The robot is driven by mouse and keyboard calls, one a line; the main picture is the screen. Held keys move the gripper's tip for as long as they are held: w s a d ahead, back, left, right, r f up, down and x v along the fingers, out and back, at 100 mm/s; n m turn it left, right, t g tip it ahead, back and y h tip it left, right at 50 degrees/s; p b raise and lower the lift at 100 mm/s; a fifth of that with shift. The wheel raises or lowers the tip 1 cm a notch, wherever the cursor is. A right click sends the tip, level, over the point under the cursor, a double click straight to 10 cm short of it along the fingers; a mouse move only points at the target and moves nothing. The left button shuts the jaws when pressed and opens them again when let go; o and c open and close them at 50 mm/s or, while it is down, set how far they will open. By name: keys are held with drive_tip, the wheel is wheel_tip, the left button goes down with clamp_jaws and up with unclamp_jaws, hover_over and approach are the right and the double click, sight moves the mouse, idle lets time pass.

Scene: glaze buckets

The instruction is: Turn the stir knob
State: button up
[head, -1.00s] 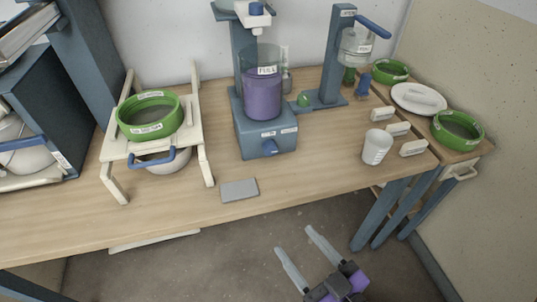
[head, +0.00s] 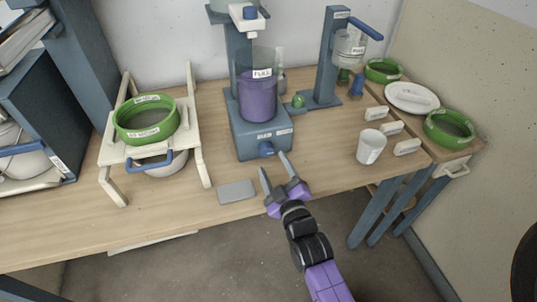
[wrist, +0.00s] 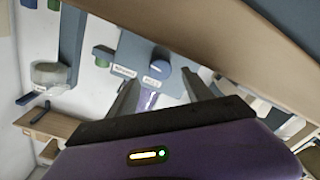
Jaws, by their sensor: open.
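The stir knob (head: 266,149) is a small blue knob low on the front of the blue-grey stirrer base (head: 250,133). A clear vessel (head: 258,98) of purple glaze labelled FULL stands on the base. In the wrist view the knob (wrist: 160,66) shows between and beyond the fingertips (wrist: 158,77), beside two labels whose text I cannot read. The fingers appear apart from the knob; the exact gap is hard to tell.
A grey flat plate (head: 236,191) lies left of my gripper at the table's front edge. A white cup (head: 371,147) and several white labelled blocks stand to the right. A white rack (head: 113,152) with a green-rimmed bucket (head: 146,133) is at left.

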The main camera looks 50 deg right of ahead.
sight(267, 153)
drive_tip(key=shift+x, duration=2.45)
clamp_jaws()
